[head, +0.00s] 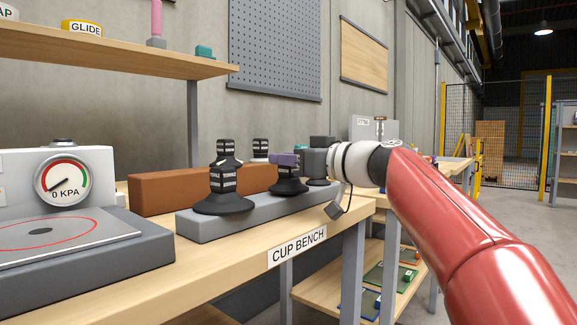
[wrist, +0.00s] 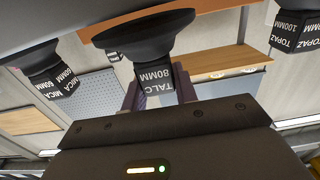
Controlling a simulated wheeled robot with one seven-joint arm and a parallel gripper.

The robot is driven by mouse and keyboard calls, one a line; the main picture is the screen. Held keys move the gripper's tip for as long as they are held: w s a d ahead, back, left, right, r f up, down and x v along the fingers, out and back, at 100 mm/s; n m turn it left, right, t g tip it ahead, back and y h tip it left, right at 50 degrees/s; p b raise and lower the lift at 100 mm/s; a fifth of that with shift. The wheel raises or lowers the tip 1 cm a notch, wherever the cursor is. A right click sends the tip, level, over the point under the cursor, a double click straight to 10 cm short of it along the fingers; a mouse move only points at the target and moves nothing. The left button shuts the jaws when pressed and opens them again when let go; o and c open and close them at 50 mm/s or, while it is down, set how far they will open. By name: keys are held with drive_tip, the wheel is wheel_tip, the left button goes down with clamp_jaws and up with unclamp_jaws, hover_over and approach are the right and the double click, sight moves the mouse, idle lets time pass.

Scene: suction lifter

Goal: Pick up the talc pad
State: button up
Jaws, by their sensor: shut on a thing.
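The talc pad is a black suction cup with a block labelled TALC 80MM (wrist: 155,82) in the wrist view, where it appears upside down. In the head view the talc pad (head: 289,187) is at the right part of the grey rack (head: 245,216), flange down. My gripper (head: 284,160) reaches in from the right with purple fingers closed around the block. The fingers also show on either side of the block in the wrist view (wrist: 158,92). I cannot tell whether the flange touches the rack.
A large black cup (head: 224,204) stands left on the rack. The wrist view shows a TOPAZ 100MM cup (wrist: 292,38) and a MICA 60MM cup (wrist: 52,80) on either side. A brown block (head: 160,195) lies behind. A gauge station (head: 62,182) is left; a shelf (head: 130,62) hangs above.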

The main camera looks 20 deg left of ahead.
wheel_tip(320, 180, up, 19)
drive_tip(key=p, duration=1.1)
drive_tip(key=shift+p, duration=0.35)
drive_tip(key=shift+s+r, duration=0.1)
drive_tip(key=shift+r, duration=0.05)
